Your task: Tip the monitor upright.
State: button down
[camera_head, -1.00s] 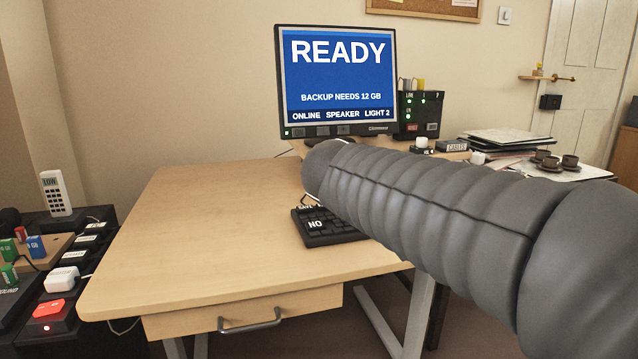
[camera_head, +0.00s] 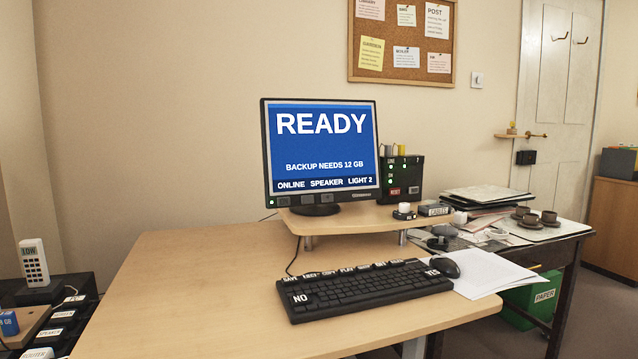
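The monitor (camera_head: 322,152) stands on its round base on a raised wooden shelf (camera_head: 370,219) at the back of the desk. It looks upright or nearly so; a slight backward tilt cannot be judged from this angle. Its blue screen reads "READY" and "BACKUP NEEDS 12 GB". My gripper is not in view, and neither is my arm.
A black keyboard (camera_head: 365,290), a mouse (camera_head: 443,267) and white papers (camera_head: 490,272) lie in front of the shelf. A black box with lights (camera_head: 402,178) stands right of the monitor. The desk's left part (camera_head: 190,290) is clear. Devices (camera_head: 60,320) sit at lower left.

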aim_at(314, 146)
jog(key=z, duration=0.1)
jog(key=i, duration=0.4)
jog(key=z, duration=1)
